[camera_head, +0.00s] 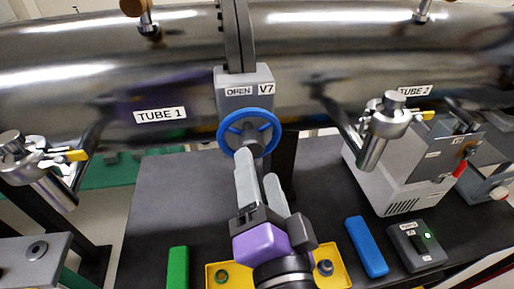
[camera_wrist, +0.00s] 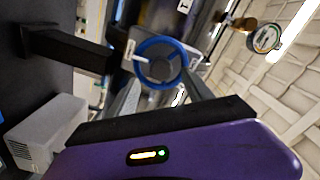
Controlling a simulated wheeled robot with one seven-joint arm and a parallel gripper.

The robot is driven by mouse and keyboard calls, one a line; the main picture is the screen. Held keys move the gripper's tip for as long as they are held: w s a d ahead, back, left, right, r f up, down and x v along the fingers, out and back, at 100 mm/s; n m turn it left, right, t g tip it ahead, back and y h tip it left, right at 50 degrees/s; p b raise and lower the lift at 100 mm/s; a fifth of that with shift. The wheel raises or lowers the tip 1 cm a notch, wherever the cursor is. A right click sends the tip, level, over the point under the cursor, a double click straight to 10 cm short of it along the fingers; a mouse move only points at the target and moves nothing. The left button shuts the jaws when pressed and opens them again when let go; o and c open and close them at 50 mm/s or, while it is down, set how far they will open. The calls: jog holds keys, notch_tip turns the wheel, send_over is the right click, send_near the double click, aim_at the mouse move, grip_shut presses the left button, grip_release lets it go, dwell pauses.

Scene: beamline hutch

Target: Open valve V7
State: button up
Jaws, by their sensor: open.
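Valve V7 is a grey box (camera_head: 243,88) labelled "OPEN" and "V7", mounted between two large steel tubes, with a blue handwheel (camera_head: 249,132) on its front. In the wrist view the blue handwheel (camera_wrist: 160,62) shows just beyond my fingers. My gripper (camera_head: 257,163) is open, its two grey fingers reaching up to the lower part of the wheel in the head view. In the wrist view the fingertips (camera_wrist: 163,82) lie either side of the wheel's lower part. I cannot tell whether they touch it.
Tube 1 (camera_head: 60,100) and tube 2 (camera_head: 370,60) run behind. A grey pump unit (camera_head: 405,170) stands right. A blue block (camera_head: 366,246), a green block (camera_head: 178,268), a small switch box (camera_head: 417,246) and a yellow tray (camera_head: 339,274) lie on the dark table (camera_head: 160,210).

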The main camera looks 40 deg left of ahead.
aim_at(253, 152)
jog(key=shift+p+x, duration=0.45)
jog(key=shift+x, duration=2.3)
jog(key=shift+s, duration=0.1)
grip_shut()
